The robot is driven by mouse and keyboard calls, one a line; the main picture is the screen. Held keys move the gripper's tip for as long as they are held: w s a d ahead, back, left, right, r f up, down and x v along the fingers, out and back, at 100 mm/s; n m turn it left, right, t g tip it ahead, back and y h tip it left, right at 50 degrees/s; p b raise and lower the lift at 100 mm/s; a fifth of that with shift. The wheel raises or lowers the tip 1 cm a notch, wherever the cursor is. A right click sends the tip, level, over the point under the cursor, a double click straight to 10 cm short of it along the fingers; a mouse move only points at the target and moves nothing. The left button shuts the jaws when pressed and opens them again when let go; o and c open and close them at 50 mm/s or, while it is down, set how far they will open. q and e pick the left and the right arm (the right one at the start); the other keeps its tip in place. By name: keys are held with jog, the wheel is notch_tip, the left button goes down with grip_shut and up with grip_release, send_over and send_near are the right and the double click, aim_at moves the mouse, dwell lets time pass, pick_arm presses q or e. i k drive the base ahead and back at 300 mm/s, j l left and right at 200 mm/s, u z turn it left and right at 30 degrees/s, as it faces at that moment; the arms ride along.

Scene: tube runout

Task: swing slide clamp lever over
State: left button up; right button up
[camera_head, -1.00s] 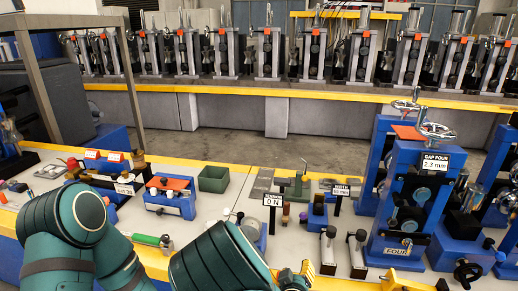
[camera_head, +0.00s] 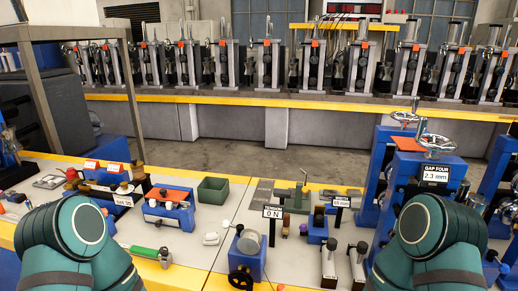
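No part is clearly marked as the slide clamp lever, so I cannot tell which one it is. A green fixture with an upright handle (camera_head: 299,196) stands on the grey plate mid-bench. Two upright grey posts with dark tops, one on the left (camera_head: 328,264) and one on the right (camera_head: 357,264), stand at the front. A blue unit with a round silver disc (camera_head: 248,243) and a black handwheel stands left of them. The GAP FOUR stand (camera_head: 428,172) is partly hidden by my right arm. Only my arm links show at both lower corners; neither gripper is in view.
A rack of several roller stands (camera_head: 268,62) runs along the back.

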aim_at(498, 263)
jog(key=z, duration=1.75)
